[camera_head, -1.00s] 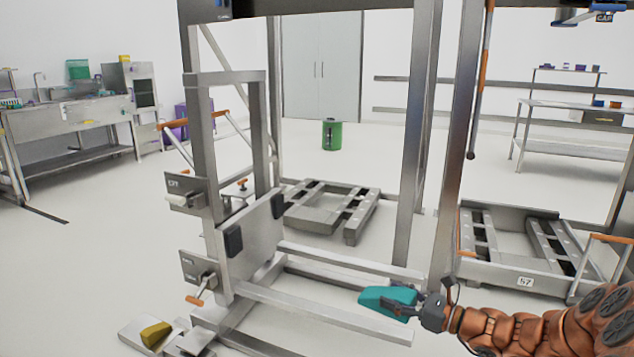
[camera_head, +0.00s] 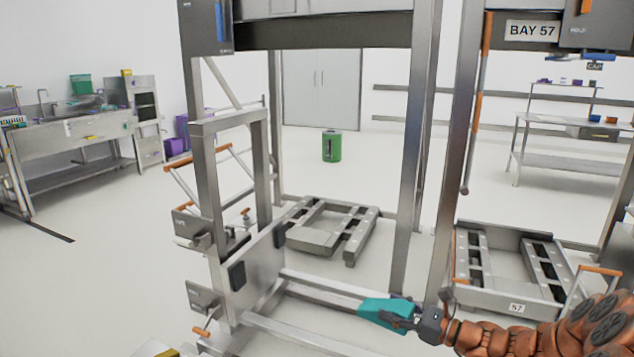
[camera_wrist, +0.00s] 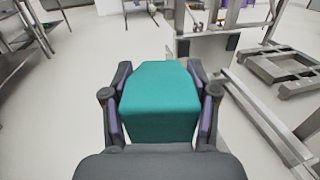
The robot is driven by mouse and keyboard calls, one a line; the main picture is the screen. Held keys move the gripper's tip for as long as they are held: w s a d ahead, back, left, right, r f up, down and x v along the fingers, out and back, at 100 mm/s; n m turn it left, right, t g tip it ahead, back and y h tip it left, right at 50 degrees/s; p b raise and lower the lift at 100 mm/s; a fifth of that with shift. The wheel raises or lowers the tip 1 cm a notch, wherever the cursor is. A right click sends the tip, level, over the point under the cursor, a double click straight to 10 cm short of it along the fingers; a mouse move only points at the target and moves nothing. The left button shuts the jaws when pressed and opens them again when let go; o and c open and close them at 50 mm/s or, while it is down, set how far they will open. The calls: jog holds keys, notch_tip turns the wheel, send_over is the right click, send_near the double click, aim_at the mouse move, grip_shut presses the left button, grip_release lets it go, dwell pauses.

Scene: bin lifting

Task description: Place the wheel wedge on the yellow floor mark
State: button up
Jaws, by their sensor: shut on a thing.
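My gripper (camera_head: 400,316) is shut on the teal wheel wedge (camera_head: 377,308), holding it off the floor in front of the metal frame's lower rails. In the wrist view the wedge (camera_wrist: 158,95) sits between both fingers of my gripper (camera_wrist: 160,100), and its broad top and near face show. A yellow block (camera_head: 168,353) is cut off at the bottom left edge of the head view. I cannot make out a flat yellow mark on the floor.
A tall metal frame (camera_head: 424,150) with a plate carriage (camera_head: 255,275) and low rails (camera_head: 300,335) stands close ahead. A slatted pallet (camera_head: 325,232) and a cart base marked 57 (camera_head: 513,299) lie behind and right. Open floor (camera_head: 100,265) is at the left.

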aim_at(393, 305)
notch_tip(393, 305, up, 10)
jog(key=p, duration=1.1)
jog(key=shift+a, duration=0.15)
